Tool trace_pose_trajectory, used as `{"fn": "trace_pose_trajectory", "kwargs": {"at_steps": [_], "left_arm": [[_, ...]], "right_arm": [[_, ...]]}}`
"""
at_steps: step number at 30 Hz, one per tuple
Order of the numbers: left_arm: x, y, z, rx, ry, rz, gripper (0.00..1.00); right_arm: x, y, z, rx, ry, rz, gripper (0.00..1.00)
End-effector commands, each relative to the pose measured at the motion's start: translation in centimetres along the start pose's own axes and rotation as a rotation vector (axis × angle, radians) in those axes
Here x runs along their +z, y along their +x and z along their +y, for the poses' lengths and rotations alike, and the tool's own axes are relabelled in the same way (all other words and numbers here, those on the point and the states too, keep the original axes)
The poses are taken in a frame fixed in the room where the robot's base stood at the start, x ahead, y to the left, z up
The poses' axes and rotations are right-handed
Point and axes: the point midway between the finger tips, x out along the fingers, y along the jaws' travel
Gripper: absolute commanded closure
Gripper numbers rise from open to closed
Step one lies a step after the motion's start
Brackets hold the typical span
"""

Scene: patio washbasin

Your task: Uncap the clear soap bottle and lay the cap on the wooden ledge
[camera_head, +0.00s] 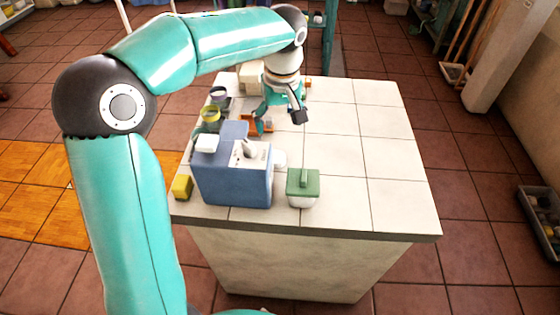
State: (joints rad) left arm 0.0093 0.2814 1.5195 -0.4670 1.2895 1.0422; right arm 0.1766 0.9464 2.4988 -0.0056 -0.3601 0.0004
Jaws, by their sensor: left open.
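My left gripper (281,117) hangs open, fingers down, over the white tiled counter. Its fingers are spread, with nothing visible between them. A small orange-brown piece (257,123) lies just left of and partly behind the gripper; I cannot tell whether it is the wooden ledge. I cannot make out the clear soap bottle or its cap; my arm and gripper hide part of the counter's far side. My right gripper is not in view.
A blue box (233,185) with white and grey parts on top stands near the counter's front left. Beside it are a green-lidded container (303,187) and a yellow block (182,187). The counter's right side (385,155) is clear.

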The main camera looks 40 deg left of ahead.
Motion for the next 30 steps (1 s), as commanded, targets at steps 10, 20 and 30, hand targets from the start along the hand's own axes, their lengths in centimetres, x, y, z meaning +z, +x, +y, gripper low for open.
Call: {"fn": "trace_pose_trajectory", "kwargs": {"at_steps": [10,20,30], "left_arm": [[0.0,6.7,0.0,-0.002,0.001,-0.002,0.19],[0.1,9.2,-0.1,-0.002,0.001,-0.004,0.19],[0.1,12.8,-0.1,0.001,0.001,-0.002,0.19]], "right_arm": [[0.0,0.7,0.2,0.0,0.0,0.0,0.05],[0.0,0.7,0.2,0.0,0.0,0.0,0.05],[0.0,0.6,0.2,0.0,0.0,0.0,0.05]]}}
